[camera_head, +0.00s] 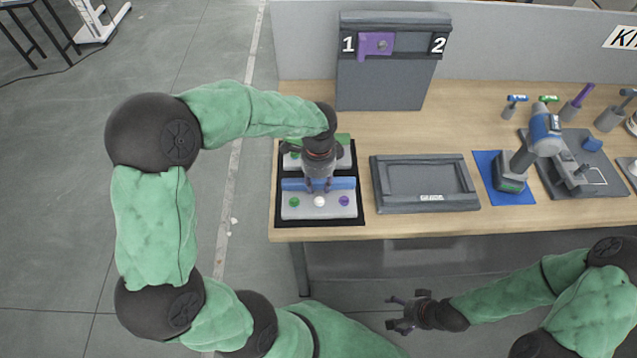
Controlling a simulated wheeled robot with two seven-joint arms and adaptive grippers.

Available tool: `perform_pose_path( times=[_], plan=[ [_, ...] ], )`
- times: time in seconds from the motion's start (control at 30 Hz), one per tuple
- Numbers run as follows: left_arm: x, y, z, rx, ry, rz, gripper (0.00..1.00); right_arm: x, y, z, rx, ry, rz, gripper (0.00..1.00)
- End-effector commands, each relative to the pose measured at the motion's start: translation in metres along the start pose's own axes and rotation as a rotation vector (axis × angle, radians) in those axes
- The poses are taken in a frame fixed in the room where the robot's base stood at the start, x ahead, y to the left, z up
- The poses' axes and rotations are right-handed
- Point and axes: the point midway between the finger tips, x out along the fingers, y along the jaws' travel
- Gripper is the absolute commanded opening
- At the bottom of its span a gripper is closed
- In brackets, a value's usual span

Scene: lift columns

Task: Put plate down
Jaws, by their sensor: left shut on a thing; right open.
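A light grey plate (332,211) with green, white and purple dots is at the left end of the table. It lies within the outline of a black mat (288,222). A blue bar (343,183) runs along its back. My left gripper (318,188) points down over the bar, its fingers shut on it. The gripper hides the middle of the bar. I cannot tell whether the plate touches the mat. My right gripper (396,313) is open and empty, in front of the table and apart from it.
A dark grey framed panel (428,203) lies right of the mat. A grey box marked 1 and 2 (380,85) stands behind, with a purple piece (375,44). A drill (541,135) on a blue mat (493,185) and tools fill the right. Some wood (470,125) is bare.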

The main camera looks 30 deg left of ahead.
Motion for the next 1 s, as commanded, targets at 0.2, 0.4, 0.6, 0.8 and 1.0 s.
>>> perform_pose_path(
  times=[0.2,0.4,0.6,0.8,1.0],
  plan=[
    [-0.002,-0.001,0.0,-0.001,0.002,-0.003,0.0,-0.001,0.0,0.0,0.0,0.0,0.0,0.83],
    [0.002,0.0,0.0,-0.001,0.0,-0.001,0.46,0.001,0.0,0.0,0.0,0.0,0.0,0.83],
    [0.002,0.0,0.0,-0.001,0.0,-0.001,0.58,0.001,0.0,0.0,0.0,0.0,0.0,0.83],
    [0.001,0.0,0.0,-0.001,0.0,-0.001,0.58,0.0,0.0,0.0,0.0,0.0,0.0,0.83],
    [-0.021,-0.001,0.0,-0.002,0.002,-0.003,0.58,-0.008,-0.003,0.0,0.0,0.0,0.0,0.83]
  ],
)
